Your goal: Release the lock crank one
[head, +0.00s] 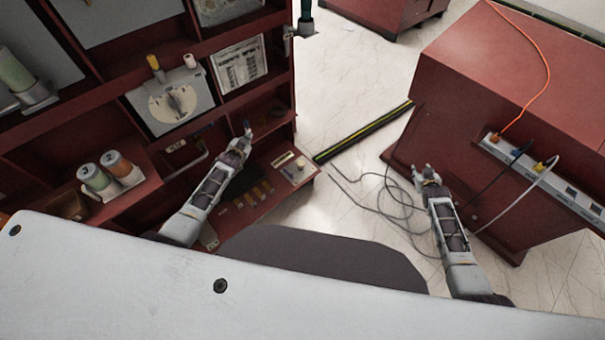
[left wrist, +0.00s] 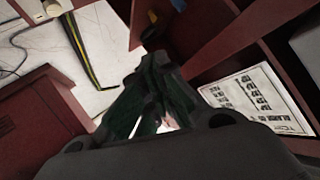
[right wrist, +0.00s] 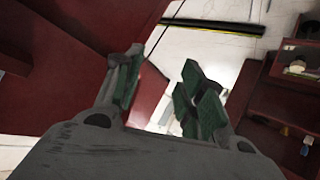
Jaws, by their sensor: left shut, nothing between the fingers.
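I cannot tell for sure which part is lock crank one. A panel device (head: 172,103) with a yellow-topped knob (head: 154,64) and a round dial stands in the red cabinet. A dark green upright handle (head: 306,12) sits on the cabinet's right edge. My left gripper (head: 246,132) is shut and empty in front of the lower cabinet openings, apart from the panel device; its closed fingers fill the middle of the left wrist view (left wrist: 153,66). My right gripper (head: 426,174) is open and empty beside the right red cabinet; its spread fingers show in the right wrist view (right wrist: 163,62).
The red shelf cabinet (head: 145,188) on the left holds spools (head: 93,178) and printed sheets (head: 239,66). A red cabinet (head: 480,120) with a socket strip (head: 545,180) stands right. Loose cables (head: 395,205) and a yellow-black strip (head: 362,132) lie on the floor between them.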

